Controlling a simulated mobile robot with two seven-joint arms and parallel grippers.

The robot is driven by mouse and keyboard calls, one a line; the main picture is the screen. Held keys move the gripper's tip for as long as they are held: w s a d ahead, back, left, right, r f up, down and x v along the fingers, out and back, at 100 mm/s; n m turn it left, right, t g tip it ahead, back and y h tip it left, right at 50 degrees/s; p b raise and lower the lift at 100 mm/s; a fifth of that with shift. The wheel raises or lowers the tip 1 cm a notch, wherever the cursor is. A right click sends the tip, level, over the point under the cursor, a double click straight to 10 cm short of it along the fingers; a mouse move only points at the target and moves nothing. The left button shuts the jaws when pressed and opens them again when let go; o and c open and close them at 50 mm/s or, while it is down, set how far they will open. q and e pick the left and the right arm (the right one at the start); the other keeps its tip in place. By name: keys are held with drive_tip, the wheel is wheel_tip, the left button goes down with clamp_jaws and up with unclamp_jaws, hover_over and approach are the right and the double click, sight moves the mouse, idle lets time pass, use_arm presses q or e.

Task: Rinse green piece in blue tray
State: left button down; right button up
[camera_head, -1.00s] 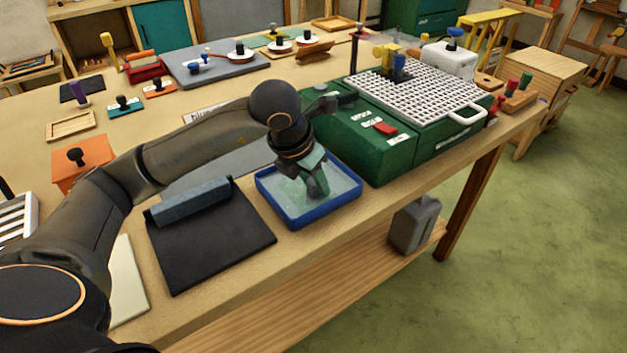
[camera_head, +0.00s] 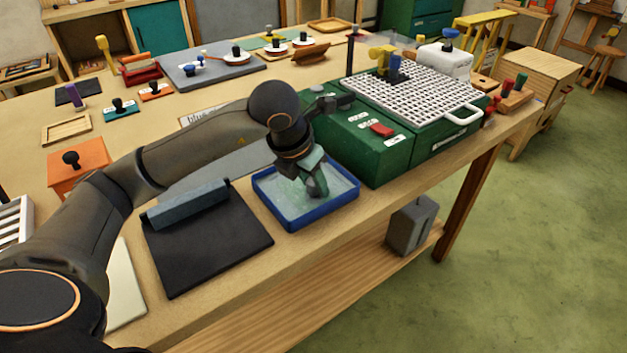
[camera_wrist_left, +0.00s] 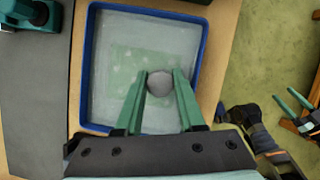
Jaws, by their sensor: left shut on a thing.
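The blue tray (camera_head: 321,217) stands near the table's front edge with pale liquid in it. My left gripper (camera_head: 318,187) reaches down into it. In the left wrist view its teal fingers (camera_wrist_left: 159,88) are shut on a round grey knob (camera_wrist_left: 159,80). The green piece (camera_wrist_left: 125,66) shows as a pale green patch below the knob, blurred by the liquid; its outline and depth are unclear. The tray's blue rim (camera_wrist_left: 88,60) surrounds the fingers. My right gripper (camera_wrist_left: 301,97) shows at the right of the wrist view, away from the table, its teal fingers apart.
A dark mat (camera_head: 205,248) with a blue-grey roll (camera_head: 188,204) lies left of the tray. A green box (camera_head: 372,150) with a white grid (camera_head: 425,98) stands close to its right. Knobbed pieces and a grey board (camera_head: 215,69) lie farther back. The table's front edge is near the tray.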

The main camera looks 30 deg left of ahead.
use_arm(q)
drive_tip(key=shift+r, duration=0.15)
idle(0.4)
drive_tip(key=shift+r+p, duration=1.7)
drive_tip(key=shift+r, duration=0.7)
drive_tip(key=shift+r+p, duration=1)
drive_tip(key=shift+r, duration=0.55)
